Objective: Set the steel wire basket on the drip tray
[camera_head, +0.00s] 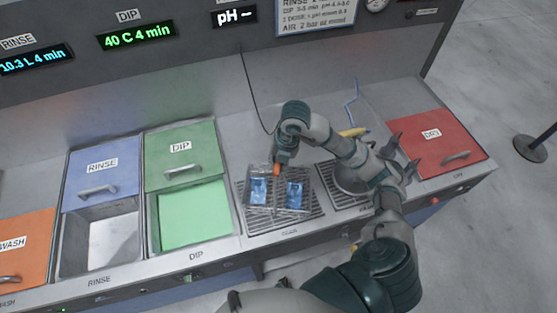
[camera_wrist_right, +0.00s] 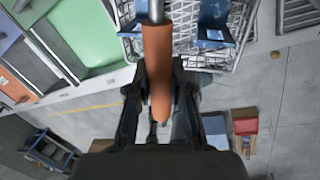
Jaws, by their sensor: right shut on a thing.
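The steel wire basket (camera_head: 275,205) holds blue pieces and appears over the left ribbed drip tray (camera_head: 309,224), right of the green dip bath. My right gripper (camera_head: 281,163) is above the basket, shut on its upright orange handle. In the right wrist view the orange handle (camera_wrist_right: 157,60) stands between the fingers of the gripper (camera_wrist_right: 158,122), with the wire basket (camera_wrist_right: 242,22) beyond. I cannot tell whether the basket touches the tray.
A second ribbed tray (camera_head: 331,185) lies to the right, partly behind my arm. The open green dip bath (camera_head: 193,213) and rinse bath (camera_head: 101,241) are to the left. A red dry lid (camera_head: 440,140) is at the right. A black cable (camera_head: 252,92) hangs behind.

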